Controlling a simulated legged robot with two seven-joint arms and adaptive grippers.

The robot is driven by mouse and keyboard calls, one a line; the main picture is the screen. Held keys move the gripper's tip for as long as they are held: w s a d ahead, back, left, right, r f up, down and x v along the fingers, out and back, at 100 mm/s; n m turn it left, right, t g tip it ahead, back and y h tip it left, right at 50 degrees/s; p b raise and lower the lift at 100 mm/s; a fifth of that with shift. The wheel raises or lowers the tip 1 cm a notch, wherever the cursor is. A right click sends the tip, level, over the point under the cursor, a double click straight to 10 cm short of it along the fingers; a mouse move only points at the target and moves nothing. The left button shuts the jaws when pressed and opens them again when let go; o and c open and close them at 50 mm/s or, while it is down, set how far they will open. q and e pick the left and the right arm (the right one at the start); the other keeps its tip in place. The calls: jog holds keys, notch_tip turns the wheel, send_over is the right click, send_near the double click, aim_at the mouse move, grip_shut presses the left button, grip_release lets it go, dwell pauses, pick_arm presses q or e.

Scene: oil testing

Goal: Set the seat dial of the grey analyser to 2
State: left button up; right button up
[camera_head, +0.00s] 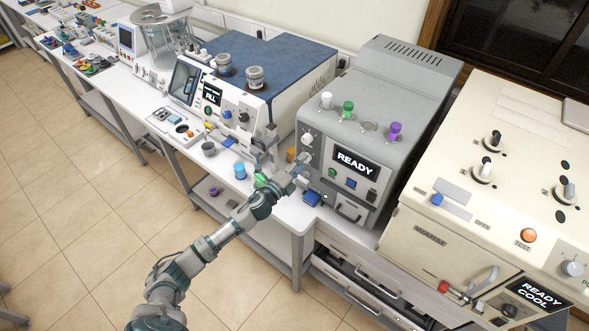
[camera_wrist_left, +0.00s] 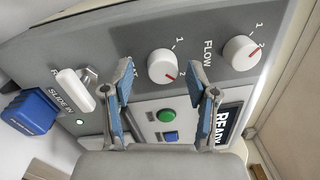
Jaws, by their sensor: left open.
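The grey analyser (camera_head: 380,110) stands at the middle right of the bench, its screen (camera_head: 355,162) reading READY. My left gripper (camera_head: 304,160) is at the left part of its front panel, open. In the left wrist view, a white dial (camera_wrist_left: 162,66) with a red mark sits between and beyond the open fingers (camera_wrist_left: 166,95). Its label is partly hidden by a finger; only the end, like "AT", shows. The FLOW dial (camera_wrist_left: 242,52) is farther right. My right gripper is out of view.
A white slider (camera_wrist_left: 74,88) marked SLIDE IN and a blue block (camera_wrist_left: 32,110) lie left of the fingers in the wrist view. A green button (camera_wrist_left: 166,116) and blue button (camera_wrist_left: 171,136) are below the dial. A cream machine (camera_head: 470,180) stands right of the analyser.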

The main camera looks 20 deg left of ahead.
pick_arm(q)
jog(key=v, duration=1.1)
jog(key=shift+s+a+f, duration=0.25)
